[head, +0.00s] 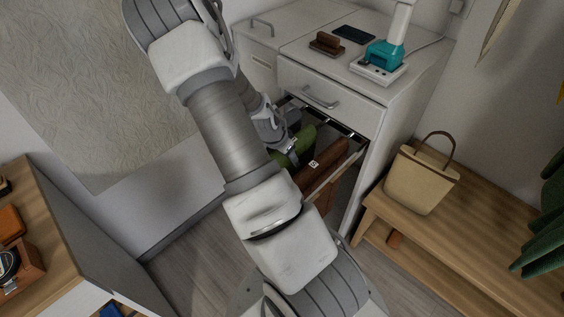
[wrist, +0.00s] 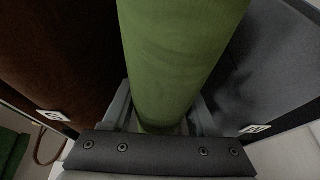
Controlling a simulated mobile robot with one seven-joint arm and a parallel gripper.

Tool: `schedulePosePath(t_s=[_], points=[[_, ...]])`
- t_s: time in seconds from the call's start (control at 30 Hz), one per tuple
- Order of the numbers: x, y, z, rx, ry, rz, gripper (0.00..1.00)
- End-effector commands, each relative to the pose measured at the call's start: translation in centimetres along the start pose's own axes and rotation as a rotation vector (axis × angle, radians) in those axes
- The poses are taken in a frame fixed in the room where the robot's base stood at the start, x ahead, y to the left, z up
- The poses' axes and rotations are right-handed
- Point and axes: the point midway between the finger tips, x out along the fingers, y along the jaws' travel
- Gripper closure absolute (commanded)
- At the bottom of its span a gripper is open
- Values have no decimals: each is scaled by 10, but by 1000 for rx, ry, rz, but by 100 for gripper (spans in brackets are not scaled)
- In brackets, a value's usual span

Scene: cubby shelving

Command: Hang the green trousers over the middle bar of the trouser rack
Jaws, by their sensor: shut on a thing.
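The green trousers (head: 300,143) hang in the pull-out trouser rack (head: 345,158) below the cabinet's drawer; they fill the middle of the wrist view (wrist: 180,60). My gripper (wrist: 160,120) is shut on them, one finger on each side of the green cloth. Brown trousers (head: 325,167) hang beside them, at the left in the wrist view (wrist: 55,60). Dark grey trousers (wrist: 270,65) hang at the right there. The middle bar under the green cloth is hidden, so I cannot tell whether the cloth rests on it. My arm hides part of the rack in the head view.
A closed drawer (head: 330,97) sits just above the rack. A teal-based lamp (head: 383,57) and a brown object (head: 327,44) stand on the cabinet top. A wooden bench (head: 450,225) with a beige bag (head: 420,180) is close at the right. Floor shows at left.

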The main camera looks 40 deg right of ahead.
Motion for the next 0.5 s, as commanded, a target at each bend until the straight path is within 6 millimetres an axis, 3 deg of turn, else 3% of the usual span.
schedulePosePath(t_s=[0.5], points=[[18,0,-42,4,2,-2,100]])
